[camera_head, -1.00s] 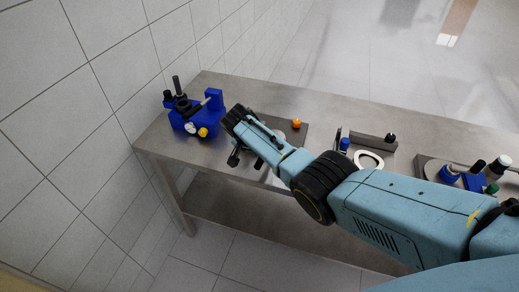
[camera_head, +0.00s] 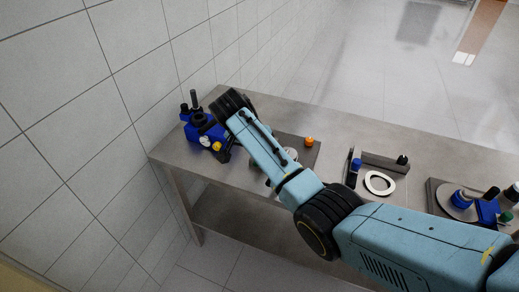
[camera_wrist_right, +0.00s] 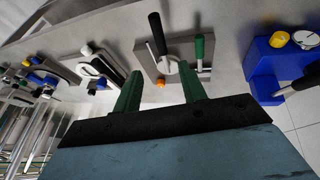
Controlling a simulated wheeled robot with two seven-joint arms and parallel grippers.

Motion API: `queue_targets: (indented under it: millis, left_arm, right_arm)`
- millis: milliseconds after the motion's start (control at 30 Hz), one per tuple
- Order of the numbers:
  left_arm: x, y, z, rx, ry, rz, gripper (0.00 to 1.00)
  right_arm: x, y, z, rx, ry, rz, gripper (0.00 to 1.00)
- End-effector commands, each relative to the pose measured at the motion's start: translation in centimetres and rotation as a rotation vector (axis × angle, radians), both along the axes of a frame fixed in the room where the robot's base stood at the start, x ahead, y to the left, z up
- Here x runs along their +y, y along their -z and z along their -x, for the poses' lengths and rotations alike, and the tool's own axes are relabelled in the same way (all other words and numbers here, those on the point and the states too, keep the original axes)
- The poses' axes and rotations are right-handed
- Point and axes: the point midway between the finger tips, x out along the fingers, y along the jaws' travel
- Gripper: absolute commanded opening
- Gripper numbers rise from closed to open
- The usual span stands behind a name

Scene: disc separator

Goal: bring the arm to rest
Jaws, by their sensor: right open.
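My right arm reaches in from the right in the head view, over the steel table (camera_head: 335,125). Its wrist partly covers the blue device (camera_head: 197,133) at the table's left end. In the right wrist view my right gripper (camera_wrist_right: 160,70) shows two green fingers spread apart with nothing between them. Beyond them is a grey plate (camera_wrist_right: 148,66) with a black-handled tool (camera_wrist_right: 157,34), a green-handled tool (camera_wrist_right: 199,50) and an orange knob (camera_wrist_right: 160,82). The blue device (camera_wrist_right: 262,66) stands right of the fingers, apart from them. My left gripper is not in view.
A white ring (camera_head: 380,192) lies in the middle of the table beside a dark bar (camera_head: 384,163). A station with blue parts (camera_head: 487,212) stands at the right. A tiled wall (camera_head: 90,120) borders the table's left end.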

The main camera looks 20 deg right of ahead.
Motion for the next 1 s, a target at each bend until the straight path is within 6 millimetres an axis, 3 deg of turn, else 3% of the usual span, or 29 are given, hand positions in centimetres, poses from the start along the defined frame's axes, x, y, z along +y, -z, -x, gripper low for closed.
queue_targets:
  millis: [367, 467, 567, 767, 867, 1000]
  left_arm:
    - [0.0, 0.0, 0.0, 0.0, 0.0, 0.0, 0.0]
    - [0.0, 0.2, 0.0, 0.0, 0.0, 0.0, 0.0]
    - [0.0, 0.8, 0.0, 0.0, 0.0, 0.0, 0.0]
    - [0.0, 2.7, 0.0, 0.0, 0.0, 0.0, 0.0]
    - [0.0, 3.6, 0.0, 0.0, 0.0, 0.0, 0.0]
    - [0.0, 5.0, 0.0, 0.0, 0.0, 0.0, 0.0]
  right_arm:
    - [0.0, 0.0, 0.0, 0.0, 0.0, 0.0, 0.41]
    - [-0.1, 1.1, 0.2, 0.008, -0.012, -0.002, 0.41]
    - [-0.4, 4.6, 0.9, 0.035, -0.057, -0.012, 0.41]
    - [-1.3, 16.2, 4.3, 0.109, -0.219, -0.057, 0.41]
    - [-1.7, 22.1, 7.0, 0.143, -0.303, -0.087, 0.41]
    - [-2.6, 30.6, 12.0, 0.185, -0.419, -0.131, 0.41]
